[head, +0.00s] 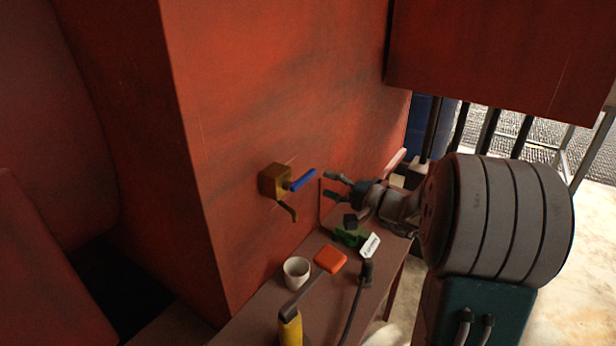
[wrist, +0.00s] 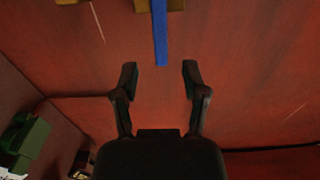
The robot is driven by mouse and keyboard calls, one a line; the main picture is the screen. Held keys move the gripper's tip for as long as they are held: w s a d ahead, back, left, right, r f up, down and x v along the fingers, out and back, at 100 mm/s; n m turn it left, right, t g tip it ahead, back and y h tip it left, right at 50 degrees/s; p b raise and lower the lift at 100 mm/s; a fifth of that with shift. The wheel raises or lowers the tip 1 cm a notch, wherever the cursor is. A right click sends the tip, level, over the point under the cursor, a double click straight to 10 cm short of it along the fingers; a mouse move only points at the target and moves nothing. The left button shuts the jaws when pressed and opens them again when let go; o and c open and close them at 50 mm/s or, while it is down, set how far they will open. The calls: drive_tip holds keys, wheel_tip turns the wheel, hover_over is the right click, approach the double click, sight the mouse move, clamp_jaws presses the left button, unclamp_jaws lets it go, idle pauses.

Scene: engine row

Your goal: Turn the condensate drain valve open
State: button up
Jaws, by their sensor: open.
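The condensate drain valve is a brass block (head: 272,182) on the red engine wall, with a small spout below it. Its blue lever handle (head: 303,180) sticks out to the right, toward my gripper (head: 333,187). In the wrist view the blue handle (wrist: 160,34) comes down from the top, and its end lies between and just beyond the fingertips of my open gripper (wrist: 160,76). The brass body (wrist: 158,5) is cut off by the top edge there. My jaws are empty, and no contact with the handle shows.
Below the valve is a narrow brown bench (head: 255,318). On it are a white cup (head: 296,270), an orange block (head: 330,258), a yellow-handled tool (head: 290,328), a green item (head: 350,236) and a white tag (head: 370,245). A red box overhangs at upper right.

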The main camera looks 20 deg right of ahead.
sight(310, 178)
drive_tip(key=x, duration=0.6)
drive_tip(key=shift+w, duration=0.25)
drive_tip(key=shift+a, duration=0.1)
clamp_jaws()
